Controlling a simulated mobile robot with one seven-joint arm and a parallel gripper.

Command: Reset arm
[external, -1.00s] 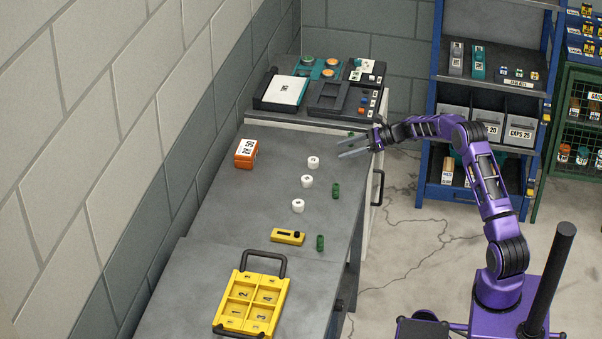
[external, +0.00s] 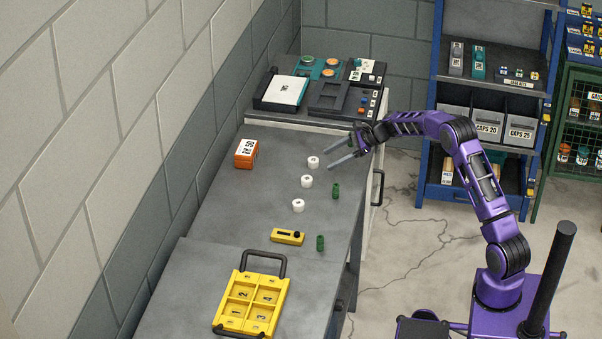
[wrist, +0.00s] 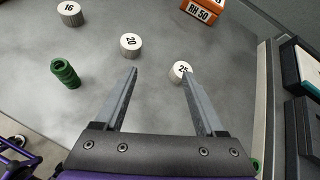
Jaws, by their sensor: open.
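My gripper (external: 328,159) is open and empty above the grey bench (external: 232,213), with its two fingers spread apart and pointing left. The wrist view shows the fingertips (wrist: 160,72) with bare bench between them. A white cap marked 25 (wrist: 181,71) lies just beyond the right fingertip, and it also shows in the external view (external: 313,162). A white cap marked 20 (wrist: 131,44) and one marked 16 (wrist: 70,13) lie further left in the wrist view.
An orange box marked RH 50 (external: 246,154) sits near the wall. A second green fitting (external: 320,243), a yellow tool (external: 288,237) and a yellow divided tray (external: 236,328) are at the front. Dark trays (external: 336,112) lie at the back. A blue shelf (external: 433,150) stands behind my arm.

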